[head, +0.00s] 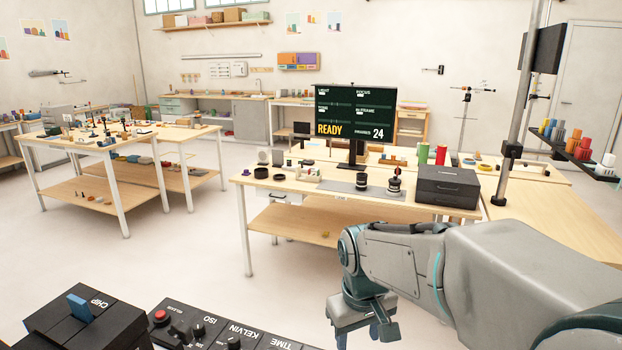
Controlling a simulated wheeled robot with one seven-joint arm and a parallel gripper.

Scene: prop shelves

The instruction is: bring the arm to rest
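My arm reaches in from the lower right of the head view and bends down at the wrist. My gripper (362,330) hangs low near the bottom edge, in front of the middle workbench (300,192) and below its top. Its fingers point down and are partly cut off by the picture edge, so I cannot tell how far apart they are. I see nothing held in it.
The middle workbench carries a monitor (356,115) reading READY and a dark box (447,187). A black control panel (215,325) lies lower left. A pole (519,110) and a small prop shelf (575,148) stand right. Open floor (170,262) lies left.

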